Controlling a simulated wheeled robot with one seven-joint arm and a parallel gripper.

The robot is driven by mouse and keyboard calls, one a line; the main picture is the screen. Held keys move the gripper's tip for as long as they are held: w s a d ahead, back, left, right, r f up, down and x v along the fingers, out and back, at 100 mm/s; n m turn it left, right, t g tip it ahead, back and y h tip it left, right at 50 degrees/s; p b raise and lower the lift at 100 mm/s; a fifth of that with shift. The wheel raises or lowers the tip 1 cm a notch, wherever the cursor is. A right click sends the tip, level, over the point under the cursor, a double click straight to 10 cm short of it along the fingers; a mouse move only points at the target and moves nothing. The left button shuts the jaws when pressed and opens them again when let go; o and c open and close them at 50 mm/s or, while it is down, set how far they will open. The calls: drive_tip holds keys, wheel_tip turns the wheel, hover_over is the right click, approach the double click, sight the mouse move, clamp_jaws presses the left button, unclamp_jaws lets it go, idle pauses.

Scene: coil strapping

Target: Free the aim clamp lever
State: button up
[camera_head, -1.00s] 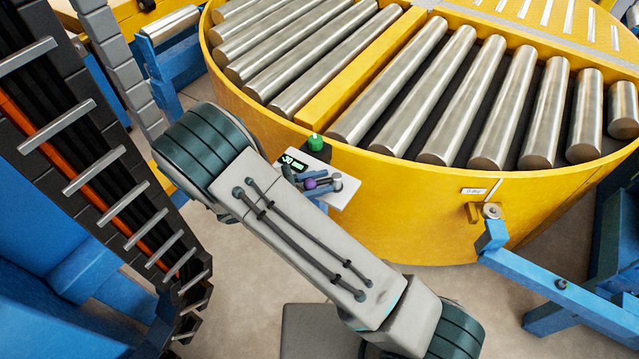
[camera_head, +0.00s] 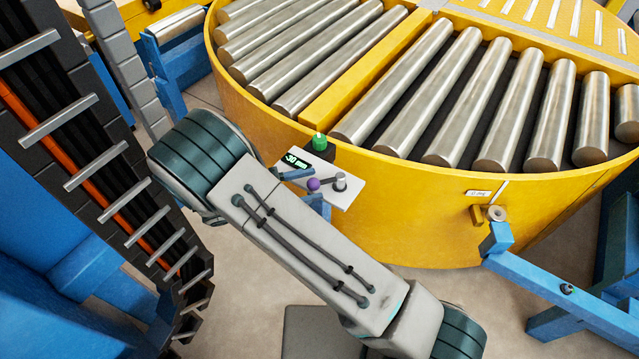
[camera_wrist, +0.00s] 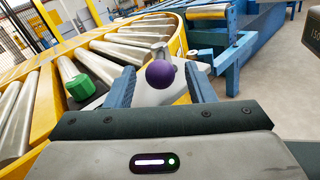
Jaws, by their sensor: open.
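The clamp lever has a purple ball knob (camera_head: 313,184) on a short dark arm, joined to a silver post (camera_head: 341,181) on a white panel (camera_head: 350,192). The panel sits at the side of the yellow turntable. My gripper (camera_head: 316,190) is open, with one blue finger on each side of the knob in the head view. In the wrist view the knob (camera_wrist: 160,74) shows between my spread fingers (camera_wrist: 160,80), with a visible gap on both sides. The knob hides part of the lever arm there.
A green button (camera_head: 320,142) stands on the panel beside a display (camera_head: 297,160) that seems to read -30 mm. The yellow turntable (camera_head: 430,215) with steel rollers fills the back. A blue bar (camera_head: 550,285) reaches its rim at right. A cable chain (camera_head: 110,190) stands at left.

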drive_tip(key=b+v, duration=0.1)
drive_tip(key=v, duration=0.7)
drive_tip(key=shift+a+b, duration=0.15)
drive_tip(key=shift+b, duration=0.2)
drive_tip(key=shift+s, duration=0.1)
